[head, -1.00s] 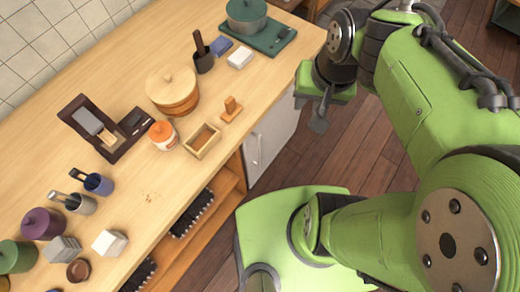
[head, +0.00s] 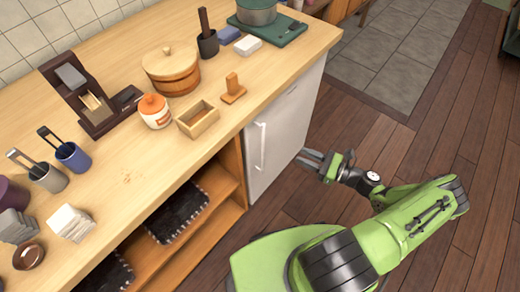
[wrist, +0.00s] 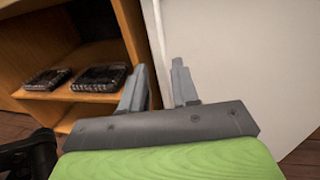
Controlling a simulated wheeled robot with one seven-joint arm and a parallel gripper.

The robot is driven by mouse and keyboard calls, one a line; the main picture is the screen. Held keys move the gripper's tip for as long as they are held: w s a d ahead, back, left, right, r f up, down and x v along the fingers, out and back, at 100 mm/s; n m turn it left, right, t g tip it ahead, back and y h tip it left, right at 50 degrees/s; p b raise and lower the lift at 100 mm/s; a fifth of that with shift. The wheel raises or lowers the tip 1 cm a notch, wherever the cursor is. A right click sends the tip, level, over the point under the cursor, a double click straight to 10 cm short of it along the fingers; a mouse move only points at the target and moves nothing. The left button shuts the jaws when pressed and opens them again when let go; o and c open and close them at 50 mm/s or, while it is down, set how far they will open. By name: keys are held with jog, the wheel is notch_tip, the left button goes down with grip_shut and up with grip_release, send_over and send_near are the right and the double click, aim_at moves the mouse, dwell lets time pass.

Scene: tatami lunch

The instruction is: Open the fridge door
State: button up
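The small white fridge (head: 290,125) stands under the counter's right end, its door closed. A pale vertical bar handle (head: 261,147) runs along the door's left side. My gripper (head: 308,160) is in front of the door, to the right of the handle in the head view and apart from it. In the wrist view my gripper (wrist: 160,82) has its two grey fingers spread with nothing seen held. The white fridge front (wrist: 230,60) fills the right side there. A thin pale vertical strip shows behind the fingers; I cannot tell if it is the handle or the door edge.
Open shelves (head: 215,185) with dark mats are left of the fridge. The wooden floor (head: 440,150) to the right is clear.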

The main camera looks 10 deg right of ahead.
aim_at(263, 139)
jog(key=b+x, duration=0.1)
jog(key=x, duration=1.4)
jog(key=shift+w+a+b, duration=0.25)
jog(key=shift+w+b, duration=0.1)
jog(key=shift+b, duration=0.05)
grip_shut()
